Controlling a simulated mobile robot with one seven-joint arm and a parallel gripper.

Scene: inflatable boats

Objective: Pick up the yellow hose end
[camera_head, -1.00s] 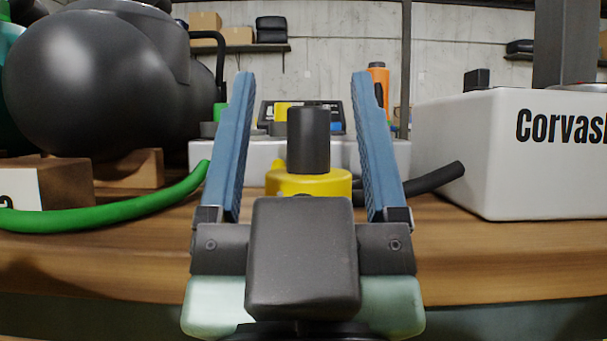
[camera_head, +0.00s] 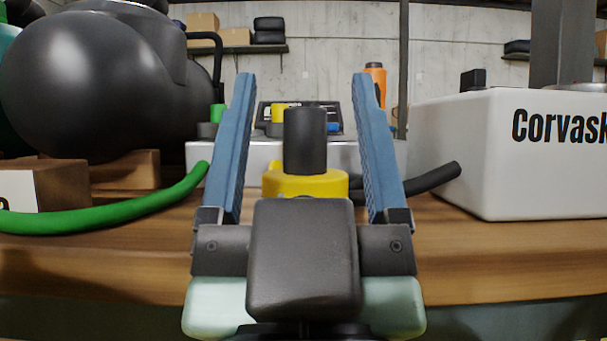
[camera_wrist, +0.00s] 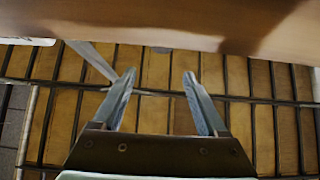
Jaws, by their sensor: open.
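The yellow hose end (camera_head: 305,184) sits on the wooden bench, with a black upright cylinder (camera_head: 305,140) on top of it. In the head view it appears between the two blue fingers of my gripper (camera_head: 301,78). My gripper is open and empty, with its fingers spread wide. The hose end looks beyond the gripper; the exact distance is hard to judge. Its lower part is hidden behind my gripper's body. The wrist view shows my open gripper (camera_wrist: 158,75) below the bench edge, and the hose end is not in that view.
A green hose (camera_head: 120,214) lies to the left by a cardboard box (camera_head: 62,184) and a large dark rounded body (camera_head: 95,80). A white box (camera_head: 470,150) stands right, near a black hose (camera_head: 435,178). A grey case (camera_head: 380,156) is behind. The wooden bench (camera_head: 480,255) is clear in front.

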